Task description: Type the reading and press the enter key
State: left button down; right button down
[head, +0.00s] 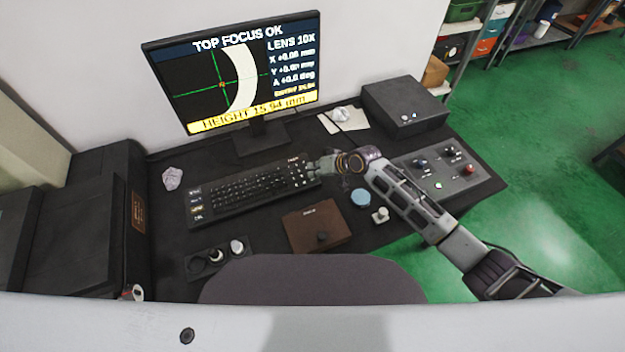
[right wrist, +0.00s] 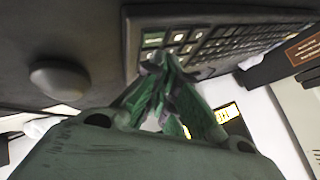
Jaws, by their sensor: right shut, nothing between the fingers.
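The monitor (head: 240,75) stands at the back. Its screen reads "TOP FOCUS OK" and, on a yellow strip, "HEIGHT 15.94 mm"; a small yellow entry line at its right is too blurred to read surely. The black keyboard (head: 235,190) lies in front of it. My right gripper (head: 314,168) is shut and empty at the keyboard's right end, over the number keys. In the right wrist view, the closed fingertips (right wrist: 158,62) are close at the edge keys of the keyboard (right wrist: 215,38); I cannot tell whether they touch a key. My left gripper is not in view.
A control panel (head: 478,180) with knobs lies at the right, under my right arm. A brown box (head: 300,232), a blue disc (head: 361,197) and a small tray (head: 203,265) are in front. A dark box (head: 385,100) stands behind. A dark chair back (head: 310,280) fills the near edge.

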jog(key=shift+f, duration=0.8)
dwell(1.8)
jog(key=shift+r, duration=0.1)
jog(key=shift+r+p, duration=0.7)
jog(key=shift+p, duration=0.05)
jog(key=shift+r, duration=0.1)
jog(key=shift+r+p, duration=2.4)
jog(key=shift+r, duration=0.05)
jog(key=shift+f, duration=0.1)
